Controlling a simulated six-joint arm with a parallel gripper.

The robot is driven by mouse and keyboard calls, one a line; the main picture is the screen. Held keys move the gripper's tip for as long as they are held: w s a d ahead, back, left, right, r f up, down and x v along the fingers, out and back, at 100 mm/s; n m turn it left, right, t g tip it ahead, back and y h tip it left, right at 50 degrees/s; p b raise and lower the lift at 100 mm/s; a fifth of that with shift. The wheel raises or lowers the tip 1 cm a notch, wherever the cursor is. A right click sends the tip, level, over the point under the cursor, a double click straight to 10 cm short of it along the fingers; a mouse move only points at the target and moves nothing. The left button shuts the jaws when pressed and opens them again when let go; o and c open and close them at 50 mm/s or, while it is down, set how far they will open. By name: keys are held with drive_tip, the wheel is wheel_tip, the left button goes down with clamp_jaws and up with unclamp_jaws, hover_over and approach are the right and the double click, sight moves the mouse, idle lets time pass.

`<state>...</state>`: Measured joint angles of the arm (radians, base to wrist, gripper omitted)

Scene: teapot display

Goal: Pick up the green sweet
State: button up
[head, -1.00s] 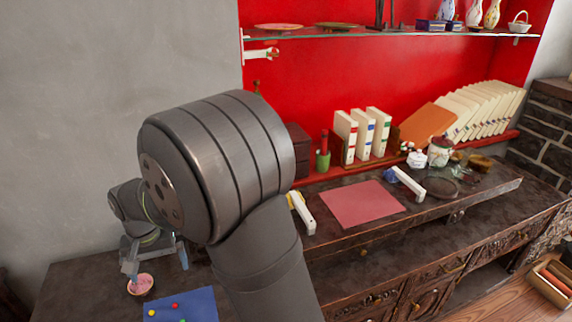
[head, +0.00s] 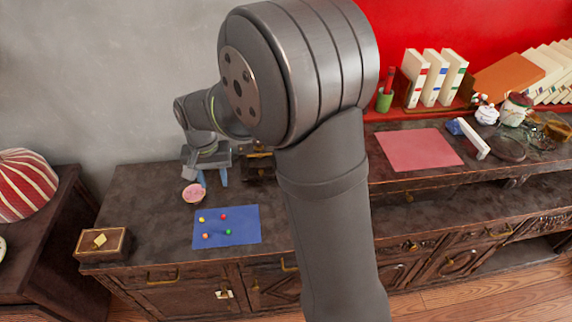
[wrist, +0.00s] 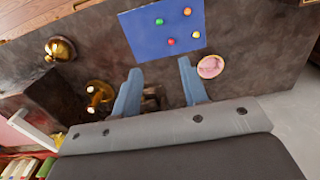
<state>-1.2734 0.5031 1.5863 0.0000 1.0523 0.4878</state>
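The green sweet (head: 228,232) lies on a blue mat (head: 252,216) on the dark cabinet top, near its front edge. It also shows in the wrist view (wrist: 160,21), on the mat beyond my fingertips. A red, a yellow and an orange sweet lie apart from it on the same mat. My gripper (head: 212,182) is behind the mat in the head view, close to a small pink bowl (head: 193,192). In the wrist view my gripper (wrist: 159,72) has its two blue fingers spread wide with nothing between them, and it is clear of the mat.
In the wrist view the pink bowl (wrist: 210,66) is beside the right finger. A wooden box (head: 103,244) stands at the cabinet's left end. A raised shelf with a pink mat (head: 418,149) is at right. Brass objects (wrist: 60,50) stand left in the wrist view.

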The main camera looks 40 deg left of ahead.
hover_over(228, 229)
drive_tip(key=f, duration=1.1)
drive_tip(key=d+f, duration=0.1)
drive_tip(key=f, duration=0.5)
drive_tip(key=shift+s, duration=0.2)
drive_tip(key=shift+w+a+f, duration=0.1)
drive_tip(key=shift+a+f, duration=0.1)
drive_tip(key=shift+f, duration=1.45)
drive_tip(key=shift+w+a+f, duration=0.1)
drive_tip(key=shift+a+f, duration=0.1)
drive_tip(key=shift+f, duration=1.45)
clamp_jaws()
